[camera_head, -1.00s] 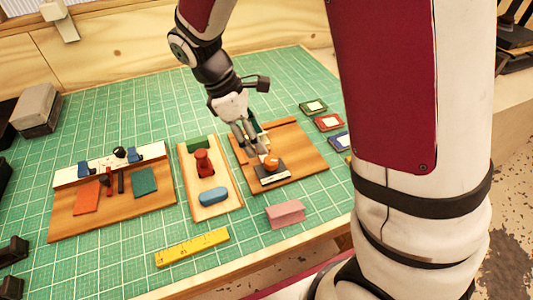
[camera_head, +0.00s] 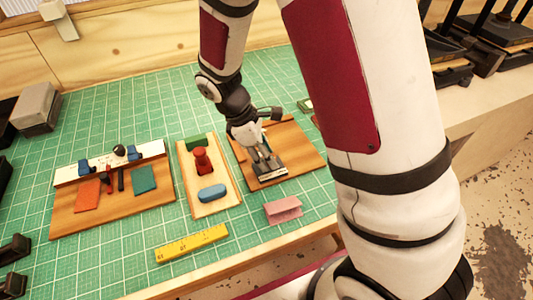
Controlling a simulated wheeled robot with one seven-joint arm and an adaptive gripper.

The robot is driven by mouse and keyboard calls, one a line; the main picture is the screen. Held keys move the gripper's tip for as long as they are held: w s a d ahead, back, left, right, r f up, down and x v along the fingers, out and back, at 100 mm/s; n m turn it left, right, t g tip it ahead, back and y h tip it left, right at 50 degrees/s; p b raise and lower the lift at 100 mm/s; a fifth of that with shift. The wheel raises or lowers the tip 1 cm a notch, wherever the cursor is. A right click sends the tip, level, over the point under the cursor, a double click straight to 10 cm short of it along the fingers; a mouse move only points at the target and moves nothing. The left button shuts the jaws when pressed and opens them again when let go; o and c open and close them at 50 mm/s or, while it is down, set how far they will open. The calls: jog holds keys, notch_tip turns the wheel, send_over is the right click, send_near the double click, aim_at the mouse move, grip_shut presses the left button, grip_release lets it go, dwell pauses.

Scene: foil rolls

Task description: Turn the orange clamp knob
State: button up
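My gripper (camera_head: 264,165) is over the clamp on the right wooden board (camera_head: 303,151), with its fingers pointing down. The orange clamp knob is hidden behind the fingers, so I cannot see whether they touch it or are closed around it. The dark and pale clamp block (camera_head: 273,174) shows just below the fingertips, near the board's front left edge.
A pink block (camera_head: 283,210) and a yellow ruler (camera_head: 192,243) lie in front. My arm covers the right side. Green mat (camera_head: 120,270) is clear at the front left.

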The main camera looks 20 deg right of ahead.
jog(key=c, duration=0.4)
jog(key=shift+m, duration=0.4)
jog(key=m+g, duration=0.1)
jog(key=m, duration=0.1)
jog(key=m+g+y, duration=0.1)
jog(key=m, duration=0.2)
jog(key=shift+w+d, duration=0.1)
jog(key=shift+w, duration=0.05)
jog(key=m+y, duration=0.1)
jog(key=m, duration=0.2)
jog(key=m+y, duration=0.1)
jog(key=m, duration=0.2)
jog(key=shift+d+g, duration=0.1)
jog(key=shift+g, duration=0.3)
jog(key=m+y, duration=0.1)
jog(key=m, duration=0.2)
jog(key=m+y, duration=0.1)
jog(key=m, duration=0.2)
jog(key=shift+d+y, duration=0.15)
jog(key=shift+y, duration=0.25)
jog(key=m, duration=0.3)
jog(key=m+t+y+p, duration=0.1)
jog(key=m, duration=0.2)
jog(key=shift+d+t+y, duration=0.15)
jog(key=shift+t+y, duration=0.15)
jog(key=o, duration=1.1)
